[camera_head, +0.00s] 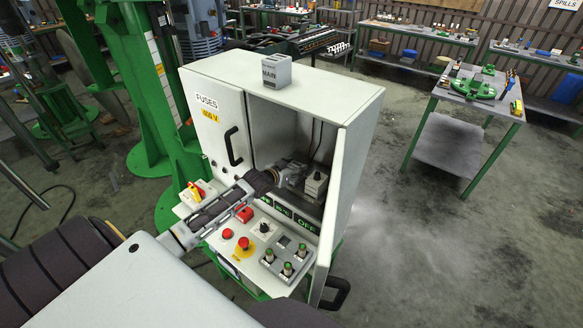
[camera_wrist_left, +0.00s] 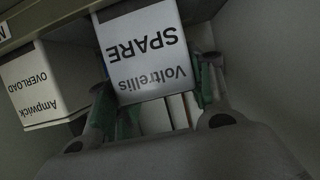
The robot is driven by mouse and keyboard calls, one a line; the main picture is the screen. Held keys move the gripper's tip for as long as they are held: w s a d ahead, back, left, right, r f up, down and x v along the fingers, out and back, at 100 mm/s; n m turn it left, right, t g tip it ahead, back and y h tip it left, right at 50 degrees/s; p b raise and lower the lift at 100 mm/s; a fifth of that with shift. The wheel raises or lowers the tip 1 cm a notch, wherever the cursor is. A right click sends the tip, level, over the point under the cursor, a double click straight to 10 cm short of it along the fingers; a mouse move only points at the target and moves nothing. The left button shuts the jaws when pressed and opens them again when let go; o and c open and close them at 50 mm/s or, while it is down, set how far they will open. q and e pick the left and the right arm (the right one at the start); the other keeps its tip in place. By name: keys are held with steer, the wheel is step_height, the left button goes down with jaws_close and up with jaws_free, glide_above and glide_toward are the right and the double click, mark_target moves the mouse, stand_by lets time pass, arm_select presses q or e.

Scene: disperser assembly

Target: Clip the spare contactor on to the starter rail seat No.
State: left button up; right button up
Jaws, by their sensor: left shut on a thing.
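The spare contactor (camera_wrist_left: 143,45), a pale block labelled "Voltrellis SPARE", sits between the green-padded fingers of my left gripper (camera_wrist_left: 157,88) in the left wrist view. The fingers are shut on it. In the head view my left gripper (camera_head: 286,173) is inside the open cabinet (camera_head: 350,120), and mostly hides what it holds. A pale rail edge (camera_wrist_left: 60,14) runs along the top left of the wrist view, close to the spare's far end; I cannot tell whether they touch. My right gripper is out of view.
A block labelled "Ampwick OVERLOAD" (camera_wrist_left: 42,85) stands close left of the spare in the wrist view. In the head view a "MAIN" block (camera_head: 276,73) is on the cabinet top. A control panel (camera_head: 230,257) lies below the arm. The open door (camera_head: 332,215) flanks the right.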

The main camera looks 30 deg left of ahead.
arm_select(q)
steer(key=o, duration=1.3)
steer(key=shift+o, duration=0.2)
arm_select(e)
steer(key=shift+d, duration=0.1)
arm_select(q)
steer(key=shift+f, duration=0.1)
steer(key=v, duration=1.2)
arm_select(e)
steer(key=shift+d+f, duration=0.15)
arm_select(q)
steer(key=shift+a, duration=0.15)
steer(key=shift+s, duration=0.1)
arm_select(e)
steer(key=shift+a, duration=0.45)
